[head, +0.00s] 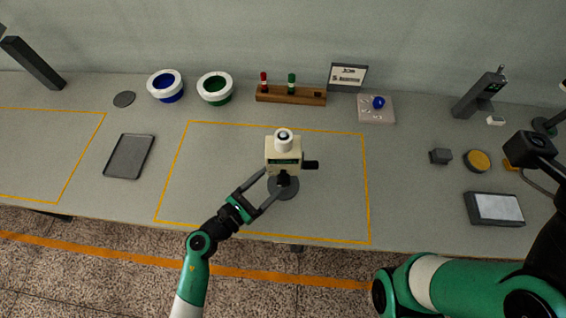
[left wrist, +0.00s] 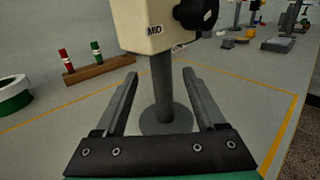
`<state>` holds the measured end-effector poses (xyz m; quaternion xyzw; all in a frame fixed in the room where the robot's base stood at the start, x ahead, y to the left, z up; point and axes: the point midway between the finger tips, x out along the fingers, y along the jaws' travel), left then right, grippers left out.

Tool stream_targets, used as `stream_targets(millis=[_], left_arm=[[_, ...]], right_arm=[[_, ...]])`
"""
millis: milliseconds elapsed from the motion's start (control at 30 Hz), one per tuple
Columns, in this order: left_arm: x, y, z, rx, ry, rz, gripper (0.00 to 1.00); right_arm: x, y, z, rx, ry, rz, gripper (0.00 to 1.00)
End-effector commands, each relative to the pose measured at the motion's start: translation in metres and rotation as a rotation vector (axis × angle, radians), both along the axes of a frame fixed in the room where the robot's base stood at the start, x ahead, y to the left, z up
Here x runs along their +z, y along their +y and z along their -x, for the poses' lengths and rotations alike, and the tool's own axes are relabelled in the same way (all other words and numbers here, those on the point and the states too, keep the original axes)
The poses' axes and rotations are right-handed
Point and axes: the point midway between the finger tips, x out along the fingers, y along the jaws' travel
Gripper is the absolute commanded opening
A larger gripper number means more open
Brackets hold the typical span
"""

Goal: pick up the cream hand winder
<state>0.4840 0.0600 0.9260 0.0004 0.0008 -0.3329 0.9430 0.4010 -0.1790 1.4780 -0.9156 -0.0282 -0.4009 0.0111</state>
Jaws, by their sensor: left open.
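The cream hand winder (head: 284,155) stands upright on a grey post with a round base inside the middle yellow outline in the head view. It has a white top spool and a black knob on its right. In the left wrist view its cream body (left wrist: 150,22) is cut off by the top edge and bears a "MID" label. My left gripper (head: 273,178) is open just below the body, at the post. In the left wrist view the post shows between the two fingers (left wrist: 160,76), with gaps on both sides. My right gripper's fingers do not show.
A wooden rack (head: 290,95) holds a red and a green spindle behind the winder. Blue (head: 165,86) and green (head: 214,88) bowls with white rims stand back left. A dark tray (head: 129,156) lies left. The outlined area around the winder is clear.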

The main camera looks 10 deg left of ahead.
Motion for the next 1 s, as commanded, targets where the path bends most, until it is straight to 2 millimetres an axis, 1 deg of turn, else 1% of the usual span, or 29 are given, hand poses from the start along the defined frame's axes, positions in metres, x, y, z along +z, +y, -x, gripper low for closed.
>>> stream_targets(millis=[33,100,200,300,467,500,567,600,867,900,1000], left_arm=[[-0.002,-0.008,-0.006,-0.006,-0.001,0.000,0.72],[-0.002,-0.017,-0.015,-0.006,-0.002,0.000,0.72],[-0.002,-0.025,-0.027,-0.004,-0.002,0.001,0.72],[-0.001,-0.028,-0.031,-0.002,-0.001,0.001,0.72],[0.000,-0.028,-0.031,-0.001,-0.001,0.001,0.72],[0.000,-0.028,-0.031,-0.001,-0.001,0.001,0.68],[0.000,-0.028,-0.031,-0.001,-0.001,0.001,0.58],[0.000,-0.028,-0.031,-0.001,-0.001,0.001,0.50],[0.000,-0.028,-0.031,-0.001,-0.001,0.001,0.04],[0.000,-0.028,-0.031,-0.001,-0.001,0.001,0.00],[0.000,-0.028,-0.031,-0.001,-0.001,0.001,0.00]], right_arm=[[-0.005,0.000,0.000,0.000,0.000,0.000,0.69],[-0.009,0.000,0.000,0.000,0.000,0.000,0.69],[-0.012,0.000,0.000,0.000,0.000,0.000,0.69],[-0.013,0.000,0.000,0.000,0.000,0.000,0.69],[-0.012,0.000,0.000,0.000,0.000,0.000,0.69],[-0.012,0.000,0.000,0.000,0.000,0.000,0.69],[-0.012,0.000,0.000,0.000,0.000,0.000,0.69],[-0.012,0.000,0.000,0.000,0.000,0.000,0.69],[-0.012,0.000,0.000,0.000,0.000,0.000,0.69],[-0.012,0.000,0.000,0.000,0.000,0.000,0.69],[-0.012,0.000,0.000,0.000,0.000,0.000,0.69]])
